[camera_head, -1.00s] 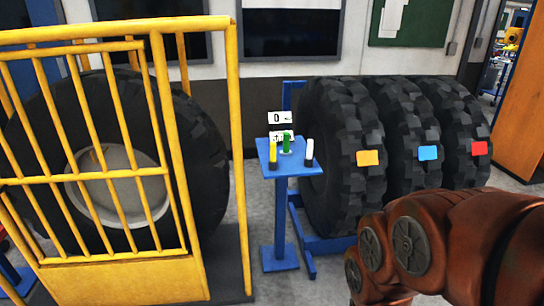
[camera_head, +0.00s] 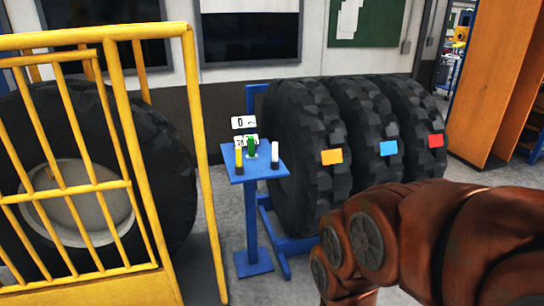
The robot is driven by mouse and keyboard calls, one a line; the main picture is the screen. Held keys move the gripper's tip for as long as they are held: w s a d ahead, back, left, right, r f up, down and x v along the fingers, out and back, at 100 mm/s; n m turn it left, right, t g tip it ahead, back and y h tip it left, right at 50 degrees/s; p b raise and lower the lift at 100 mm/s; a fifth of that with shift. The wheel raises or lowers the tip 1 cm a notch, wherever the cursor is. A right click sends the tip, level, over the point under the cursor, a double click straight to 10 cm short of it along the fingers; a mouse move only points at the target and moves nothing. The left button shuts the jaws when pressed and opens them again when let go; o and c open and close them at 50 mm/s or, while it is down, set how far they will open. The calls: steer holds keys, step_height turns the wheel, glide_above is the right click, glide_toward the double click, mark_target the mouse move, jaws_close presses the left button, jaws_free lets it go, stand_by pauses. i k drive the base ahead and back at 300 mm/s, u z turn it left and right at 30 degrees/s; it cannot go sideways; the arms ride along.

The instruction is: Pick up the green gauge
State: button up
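The green gauge (camera_head: 251,147) stands upright on the small blue stand (camera_head: 238,178), toward the back of its top. A yellow gauge (camera_head: 239,158) stands to its left and a white one (camera_head: 275,154) to its right, both nearer the front. White cards with black marks (camera_head: 243,122) show behind the green gauge. My orange-brown arm fills the lower right, well apart from the stand. My gripper is outside the view.
A yellow barred cage (camera_head: 118,160) with a large tire (camera_head: 80,200) behind it stands at the left. Several large tires with orange, blue and red tags (camera_head: 388,148) stand in a blue rack right of the stand. An orange cabinet (camera_head: 490,90) is at the far right. Some grey floor shows before the stand.

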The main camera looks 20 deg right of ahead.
mark_target(252, 155)
steer(key=u, duration=0.2)
steer(key=i, duration=1.65)
steer(key=u, duration=0.35)
steer(key=i, duration=0.5)
steer(key=u, duration=0.1)
